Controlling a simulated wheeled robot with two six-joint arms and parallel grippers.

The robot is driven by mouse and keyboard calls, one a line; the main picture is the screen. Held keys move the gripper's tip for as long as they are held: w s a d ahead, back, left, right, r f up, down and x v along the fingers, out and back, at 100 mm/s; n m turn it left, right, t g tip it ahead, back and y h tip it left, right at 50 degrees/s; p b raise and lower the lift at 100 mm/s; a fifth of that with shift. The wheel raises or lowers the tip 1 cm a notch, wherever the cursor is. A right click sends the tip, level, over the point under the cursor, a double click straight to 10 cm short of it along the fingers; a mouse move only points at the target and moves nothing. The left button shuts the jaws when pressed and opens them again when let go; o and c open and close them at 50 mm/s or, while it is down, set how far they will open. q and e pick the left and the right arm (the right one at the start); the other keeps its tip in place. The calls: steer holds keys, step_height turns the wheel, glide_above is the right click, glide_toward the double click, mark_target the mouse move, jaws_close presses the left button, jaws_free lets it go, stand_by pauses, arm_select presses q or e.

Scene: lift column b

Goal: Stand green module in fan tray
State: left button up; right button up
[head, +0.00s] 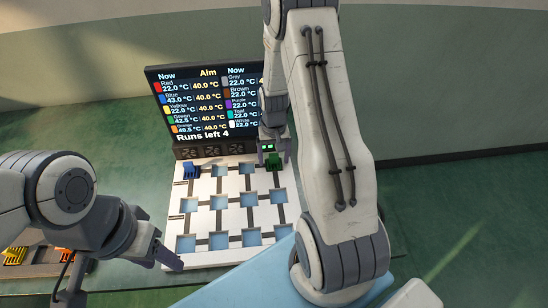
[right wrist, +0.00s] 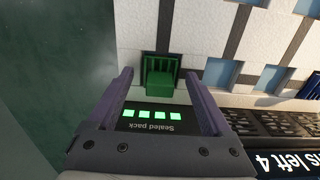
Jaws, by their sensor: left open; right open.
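The green module (head: 274,163), a finned block, is at the top right pocket of the white pocketed board (head: 205,203). In the right wrist view the green module (right wrist: 160,76) lies between the two purple fingers. My right gripper (head: 274,157) is open around it, a finger on each side; I cannot tell whether they touch it. A row of dark fans (head: 212,150), which looks like the fan tray, runs along the board's far edge below the screen. My left gripper (head: 125,280) is open and empty, left of the board.
A blue module (head: 191,170) sits at the board's top left pocket; the other visible pockets look empty. The screen (head: 205,102) lists green at 42.5 °C with aim 40.0 and "Runs left 4". Yellow (head: 14,256) and orange (head: 38,252) modules lie at far left. My right arm covers the right side.

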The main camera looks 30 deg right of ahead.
mark_target(274, 156)
step_height(274, 156, up, 12)
steer(key=s+a+r+n, duration=0.2)
steer(key=a+r+n, duration=0.1)
steer(key=a, duration=0.5)
steer(key=s+a+r+n, duration=0.2)
steer(key=s+a, duration=0.1)
steer(key=a, duration=0.4)
steer(key=s+a+r+n, duration=0.1)
steer(key=s+a+n, duration=0.2)
steer(key=s+a, duration=0.2)
steer(key=s+a+r+n+y, duration=0.1)
steer(key=s+a+n, duration=0.3)
steer(key=s, duration=0.8)
steer(key=shift+a+r, duration=0.6)
steer(key=shift+a, duration=0.4)
